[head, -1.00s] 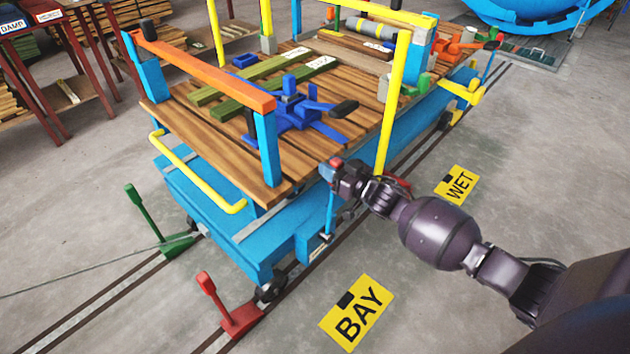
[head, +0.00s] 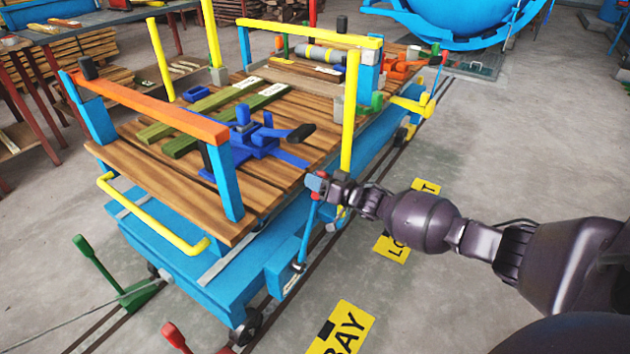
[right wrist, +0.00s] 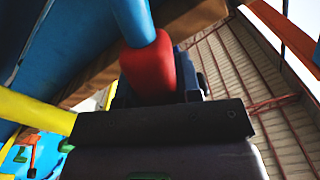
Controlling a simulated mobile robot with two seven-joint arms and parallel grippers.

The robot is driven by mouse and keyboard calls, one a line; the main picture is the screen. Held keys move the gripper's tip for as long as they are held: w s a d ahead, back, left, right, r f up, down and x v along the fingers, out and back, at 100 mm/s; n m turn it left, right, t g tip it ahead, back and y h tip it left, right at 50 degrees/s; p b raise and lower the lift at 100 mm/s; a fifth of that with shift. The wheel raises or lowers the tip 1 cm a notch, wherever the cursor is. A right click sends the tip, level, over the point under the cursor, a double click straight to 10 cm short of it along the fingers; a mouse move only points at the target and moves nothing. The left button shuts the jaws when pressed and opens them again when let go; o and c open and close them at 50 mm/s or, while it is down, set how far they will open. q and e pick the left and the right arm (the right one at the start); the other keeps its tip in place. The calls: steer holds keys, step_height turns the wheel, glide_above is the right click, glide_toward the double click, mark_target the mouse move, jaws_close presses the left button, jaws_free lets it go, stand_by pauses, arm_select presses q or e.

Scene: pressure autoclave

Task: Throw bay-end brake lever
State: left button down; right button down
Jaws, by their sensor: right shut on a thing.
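The bay-end brake lever is a blue rod (head: 309,228) rising from the near corner of the blue trolley's side, with a red grip (head: 315,182) at its top. In the head view it leans toward the trolley's far end. My right gripper (head: 325,186) is shut on the red grip. In the right wrist view the red grip (right wrist: 149,68) sits at the dark jaws, and the blue rod (right wrist: 132,20) runs up out of the picture. The jaws partly hide the grip. My left gripper is not in view.
The trolley's wooden deck (head: 190,196) carries a blue clamp device (head: 250,140) and green bars. A yellow post (head: 350,110) stands close to my right gripper.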

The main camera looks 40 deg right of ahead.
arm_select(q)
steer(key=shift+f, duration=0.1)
arm_select(e)
steer(key=shift+d+f, duration=0.1)
steer(key=shift+d, duration=0.15)
steer(key=c, duration=0.8)
jaws_free()
steer(key=shift+w+d+f, duration=0.1)
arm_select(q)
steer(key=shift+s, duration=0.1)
arm_select(e)
steer(key=shift+s, duration=0.4)
arm_select(q)
steer(key=p, duration=0.1)
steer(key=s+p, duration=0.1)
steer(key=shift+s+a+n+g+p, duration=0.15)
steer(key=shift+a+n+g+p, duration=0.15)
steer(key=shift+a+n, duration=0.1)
arm_select(e)
steer(key=v, duration=1)
